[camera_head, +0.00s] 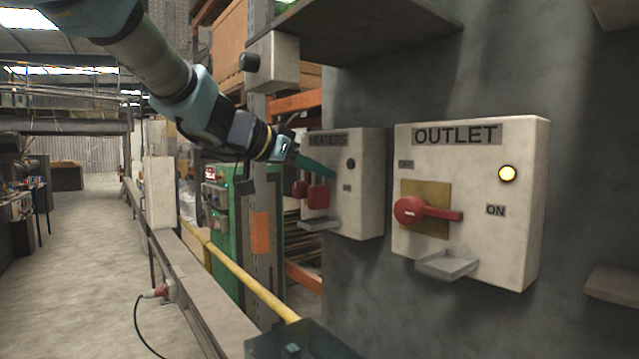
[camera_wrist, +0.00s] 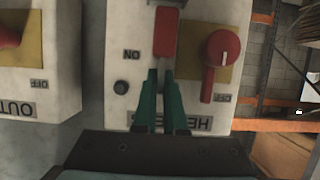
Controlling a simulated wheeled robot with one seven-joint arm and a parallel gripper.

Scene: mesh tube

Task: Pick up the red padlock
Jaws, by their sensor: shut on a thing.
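The red padlock (camera_head: 319,197) is a small red block in front of the HEATERS box (camera_head: 362,190). In the wrist view, which is upside down, the padlock (camera_wrist: 166,32) is just beyond my fingertips. My gripper (camera_head: 331,174) reaches in from the upper left with teal fingers. In the wrist view my gripper (camera_wrist: 160,74) has its fingers close together, shut on the padlock at its near end. The shackle is hidden at the fingertips. I cannot tell whether the padlock touches the box.
The HEATERS box has a red rotary handle (camera_wrist: 221,50) beside the padlock and a small grey ledge (camera_head: 319,224) below. The OUTLET box (camera_head: 520,220), with its red handle (camera_head: 412,210) and ledge (camera_head: 447,264), stands to the right. A grey switch box (camera_head: 273,62) is above.

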